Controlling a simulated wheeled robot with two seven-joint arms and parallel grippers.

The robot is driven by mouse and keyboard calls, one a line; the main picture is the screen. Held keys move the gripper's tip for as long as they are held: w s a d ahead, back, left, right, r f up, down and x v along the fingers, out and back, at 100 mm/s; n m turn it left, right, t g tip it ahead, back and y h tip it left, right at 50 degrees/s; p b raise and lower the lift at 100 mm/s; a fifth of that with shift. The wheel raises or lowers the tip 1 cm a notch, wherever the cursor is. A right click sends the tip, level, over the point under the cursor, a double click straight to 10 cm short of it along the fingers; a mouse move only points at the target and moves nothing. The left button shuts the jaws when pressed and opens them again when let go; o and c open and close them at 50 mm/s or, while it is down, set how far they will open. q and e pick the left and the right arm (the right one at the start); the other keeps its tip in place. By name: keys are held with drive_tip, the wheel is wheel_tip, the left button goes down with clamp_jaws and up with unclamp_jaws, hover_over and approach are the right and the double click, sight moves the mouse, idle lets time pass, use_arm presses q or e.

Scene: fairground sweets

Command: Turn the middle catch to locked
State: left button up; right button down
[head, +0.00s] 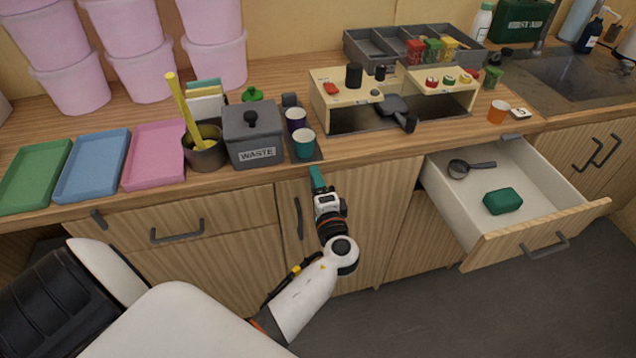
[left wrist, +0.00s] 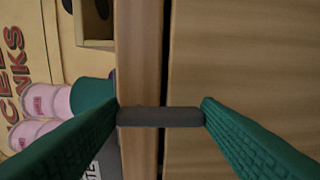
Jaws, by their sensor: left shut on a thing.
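My left gripper (head: 317,180) is at the counter's front edge, above the middle cabinet door. In the left wrist view its green fingers (left wrist: 160,112) are shut on the two ends of the middle catch (left wrist: 160,118), a short dark grey bar. The bar lies across the dark gap between the counter edge strip and the wooden front. In the head view the gripper hides this catch. Another grey catch (head: 98,219) shows at the left on the counter edge, and one (head: 511,137) at the right above the open drawer. My right gripper is not in view.
An open drawer (head: 574,216) juts out at the right, holding a dark ladle (head: 470,167) and a green block (head: 502,201). Teal (head: 304,143) and purple (head: 296,119) cups and a grey waste bin (head: 254,145) stand just behind my gripper. A door handle (head: 298,218) is close on its left.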

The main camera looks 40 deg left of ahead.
use_arm(q)
drive_tip(key=shift+s+f+m, duration=0.1)
drive_tip(key=shift+f+m, duration=0.05)
drive_tip(key=shift+m, duration=0.25)
drive_tip(key=o, duration=1)
drive_tip(key=b+v, duration=0.3)
drive_tip(key=v, duration=0.9)
